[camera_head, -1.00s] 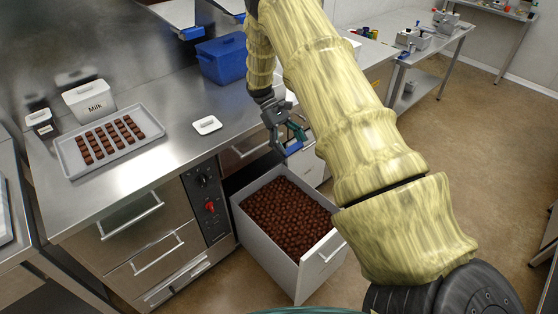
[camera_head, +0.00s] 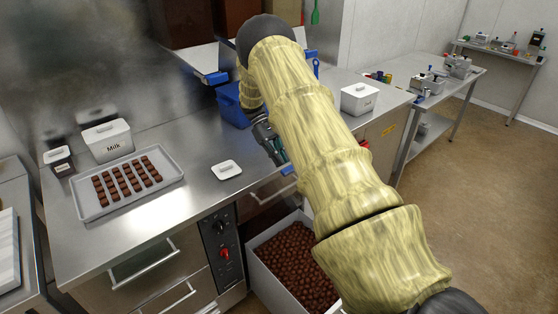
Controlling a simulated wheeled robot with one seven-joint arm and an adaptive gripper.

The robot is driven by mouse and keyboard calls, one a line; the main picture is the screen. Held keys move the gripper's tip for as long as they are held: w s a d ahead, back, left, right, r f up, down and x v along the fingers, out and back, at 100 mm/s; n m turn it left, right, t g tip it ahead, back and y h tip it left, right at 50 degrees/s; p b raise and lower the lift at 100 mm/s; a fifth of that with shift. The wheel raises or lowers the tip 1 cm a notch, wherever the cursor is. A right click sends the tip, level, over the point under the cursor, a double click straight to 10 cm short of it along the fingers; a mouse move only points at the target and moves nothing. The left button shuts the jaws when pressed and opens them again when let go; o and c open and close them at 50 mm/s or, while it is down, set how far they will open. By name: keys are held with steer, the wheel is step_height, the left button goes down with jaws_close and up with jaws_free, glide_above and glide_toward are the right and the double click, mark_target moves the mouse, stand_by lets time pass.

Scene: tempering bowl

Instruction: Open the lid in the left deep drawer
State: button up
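A deep drawer (camera_head: 262,275) stands pulled out below the counter, right of the control panel, filled with brown chocolates (camera_head: 300,262). Its front is out of the picture or behind my arm. No lid shows on or in the visible part of this drawer. A small white lid (camera_head: 227,170) with a handle lies flat on the counter. My gripper (camera_head: 281,158) is over the counter's front edge, right of the white lid and above the open drawer, apart from both. My arm covers part of it, so its opening is unclear.
A tray of chocolates (camera_head: 84,208), a Milk container (camera_head: 107,140) and a smaller container (camera_head: 59,160) stand on the counter's left. A blue bin (camera_head: 232,106) is behind my gripper. Shut drawers (camera_head: 142,270) lie left of the control panel (camera_head: 222,250). Floor is clear at right.

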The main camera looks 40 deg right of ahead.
steer(key=o, duration=0.7)
steer(key=shift+s+d+r, duration=0.15)
steer(key=shift+s+d, duration=0.1)
steer(key=shift+s, duration=0.2)
steer(key=shift+c, duration=0.2)
steer(key=o, duration=1)
steer(key=shift+w, duration=0.1)
steer(key=shift+o, duration=0.9)
steer(key=shift+a, duration=0.1)
steer(key=v, duration=1.1)
steer(key=shift+w+r, duration=0.3)
